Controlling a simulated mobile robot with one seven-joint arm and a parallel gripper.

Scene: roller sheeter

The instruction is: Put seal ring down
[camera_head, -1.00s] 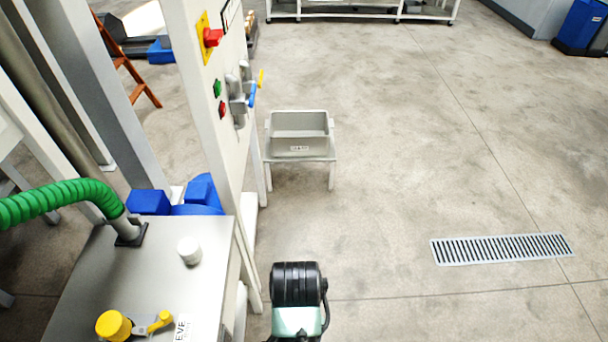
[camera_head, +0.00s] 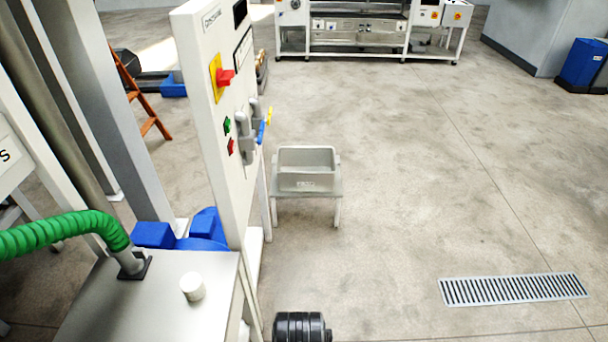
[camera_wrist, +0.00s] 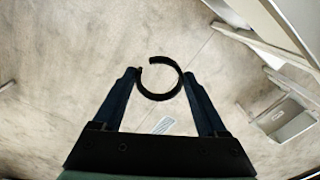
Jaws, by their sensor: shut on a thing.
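The seal ring (camera_wrist: 158,98) is a thin black ring with a small gap at its upper left in the wrist view. My gripper (camera_wrist: 160,80) has its two dark fingers on either side of the ring and is shut on it. The ring is held up over the concrete floor, with clear space around it. In the head view neither the ring nor the fingers show; only a black part of my arm is seen at the bottom edge.
A grey bin (camera_head: 305,183) sits on a small stand beside the white control panel (camera_head: 215,130) with its levers. A metal table (camera_head: 150,310) at lower left holds a white cup-like piece (camera_head: 192,287) and a green hose (camera_head: 60,235). Open floor with a drain grate (camera_head: 515,289) lies to the right.

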